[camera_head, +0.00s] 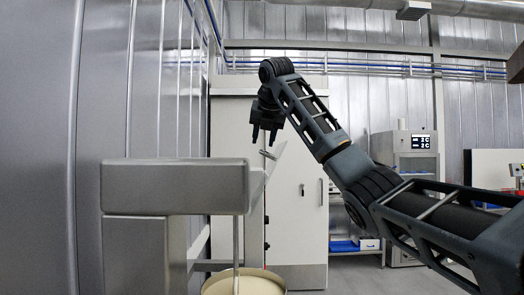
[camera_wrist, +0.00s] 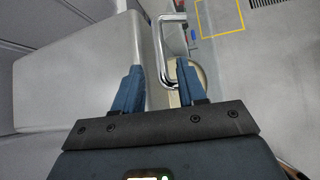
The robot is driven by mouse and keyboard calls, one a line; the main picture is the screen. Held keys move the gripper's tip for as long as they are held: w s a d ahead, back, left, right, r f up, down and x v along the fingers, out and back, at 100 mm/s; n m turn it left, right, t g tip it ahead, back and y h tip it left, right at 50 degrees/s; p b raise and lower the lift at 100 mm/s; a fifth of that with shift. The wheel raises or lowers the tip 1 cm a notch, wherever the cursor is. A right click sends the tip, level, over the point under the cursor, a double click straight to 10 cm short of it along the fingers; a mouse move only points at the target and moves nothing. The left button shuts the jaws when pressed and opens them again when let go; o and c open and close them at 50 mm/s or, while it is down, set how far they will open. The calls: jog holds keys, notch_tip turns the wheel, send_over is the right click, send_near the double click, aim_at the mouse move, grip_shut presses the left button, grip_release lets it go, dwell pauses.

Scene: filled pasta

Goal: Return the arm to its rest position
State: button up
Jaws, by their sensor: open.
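My arm is raised and reaches from the lower right up to the upper middle of the head view, bent at the elbow. My gripper (camera_head: 264,140) points down with its two dark fingers apart. In the wrist view the blue fingers (camera_wrist: 160,85) are spread. A shiny metal handle (camera_wrist: 166,45) shows beyond and between the fingertips, close to the right one. I cannot tell whether it touches. No object is held.
A grey box-shaped machine part (camera_head: 175,187) stands left of my gripper, above a round vessel (camera_head: 245,285) with pale contents. A white cabinet (camera_head: 298,215) stands behind. A machine with a display (camera_head: 410,150) is at the right. Grey floor (camera_wrist: 250,100) is open at right in the wrist view.

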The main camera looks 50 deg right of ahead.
jog(key=shift+s+a+r, duration=0.3)
jog(key=shift+r, duration=0.05)
dwell(0.4)
